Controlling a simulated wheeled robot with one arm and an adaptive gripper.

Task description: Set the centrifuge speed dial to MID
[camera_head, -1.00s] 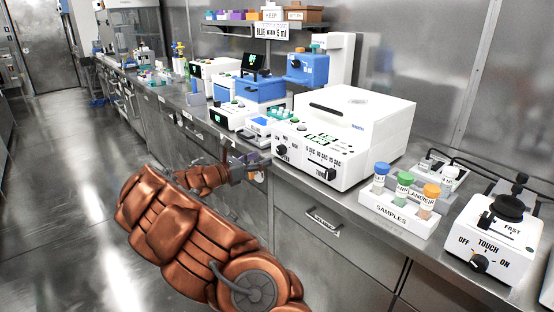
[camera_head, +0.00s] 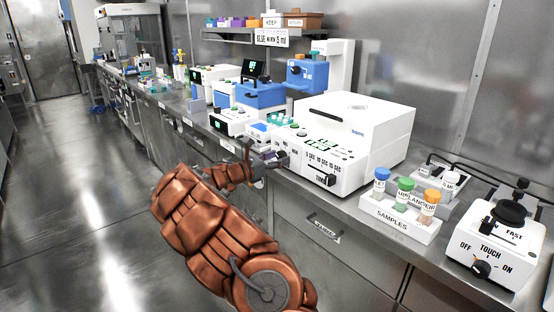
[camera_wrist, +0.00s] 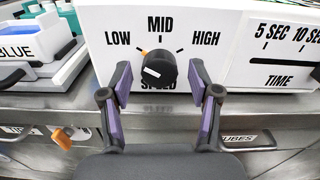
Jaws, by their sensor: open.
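The centrifuge (camera_head: 352,125) is a white box on the steel bench in the head view. Its black speed dial (camera_wrist: 159,69) shows in the wrist view under the labels LOW, MID and HIGH. The dial's orange pointer tip and white line face left, toward the LOW side. My gripper (camera_wrist: 161,82) is open, with its purple-padded fingers on either side of the dial's lower part. I cannot tell whether the fingers touch it. In the head view my gripper (camera_head: 273,158) is at the centrifuge's front left and hides the dial.
The TIME slider (camera_head: 325,179) is right of the dial on the same front. A BLUE-labelled tray (camera_wrist: 30,45) stands close on the left. A SAMPLES rack (camera_head: 400,217) and a vortex mixer (camera_head: 492,245) stand to the right. The bench edge and drawers are below my gripper.

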